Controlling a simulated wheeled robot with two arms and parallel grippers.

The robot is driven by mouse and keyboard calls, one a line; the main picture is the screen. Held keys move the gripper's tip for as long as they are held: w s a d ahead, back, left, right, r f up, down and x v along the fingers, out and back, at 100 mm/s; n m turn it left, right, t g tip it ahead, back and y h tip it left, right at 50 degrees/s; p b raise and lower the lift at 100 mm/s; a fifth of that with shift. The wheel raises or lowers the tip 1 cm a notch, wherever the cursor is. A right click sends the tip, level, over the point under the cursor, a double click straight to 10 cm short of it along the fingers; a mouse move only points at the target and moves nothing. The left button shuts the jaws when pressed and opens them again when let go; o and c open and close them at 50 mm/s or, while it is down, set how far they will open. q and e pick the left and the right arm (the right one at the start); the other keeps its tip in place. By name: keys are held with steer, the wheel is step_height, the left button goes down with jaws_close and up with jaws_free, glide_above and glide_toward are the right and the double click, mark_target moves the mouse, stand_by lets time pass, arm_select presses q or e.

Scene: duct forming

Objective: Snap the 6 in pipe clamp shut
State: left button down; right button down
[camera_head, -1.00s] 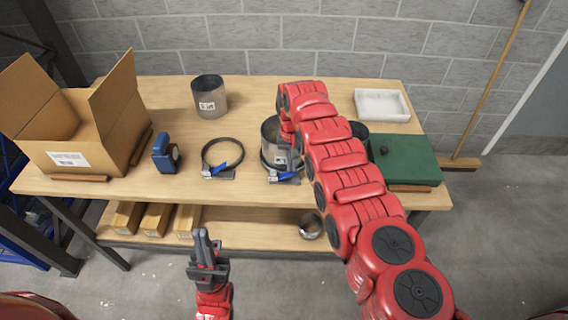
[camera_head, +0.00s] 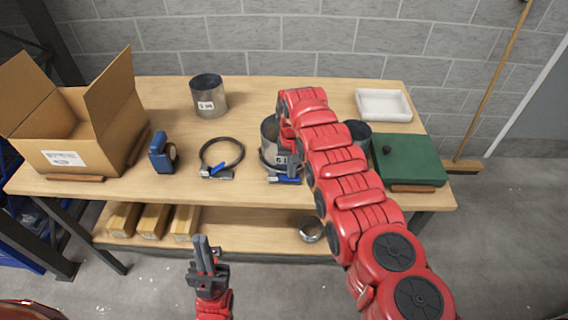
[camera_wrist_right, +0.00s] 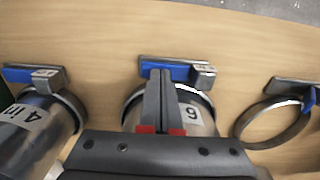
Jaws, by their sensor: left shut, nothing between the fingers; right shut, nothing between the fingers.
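The duct marked 6 (camera_head: 269,148) stands upright on the table and is partly hidden by my right arm. The 6 in pipe clamp sits around its base; its blue lever (camera_head: 285,180) lies flat along the grey latch bar. The lever shows flat in the right wrist view too (camera_wrist_right: 178,72). My right gripper (camera_wrist_right: 167,75) is shut and empty, its fingertips over the duct's front close to the latch. In the head view its fingers are mostly hidden behind the arm. My left gripper (camera_head: 202,242) is shut and empty in front of the table.
A loose clamp (camera_head: 241,153) with its blue lever angled out lies left of the duct. The 4 in duct (camera_wrist_right: 34,125) with its clamp stands on the other side. A taller duct (camera_head: 208,96), open box (camera_head: 115,120), blue tool (camera_head: 160,152), white tray (camera_head: 383,105) and green case (camera_head: 408,160) surround them.

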steer(key=shift+r, duration=0.1)
step_height(320, 180, up, 8)
steer(key=p, duration=0.7)
steer(key=shift+s, duration=0.1)
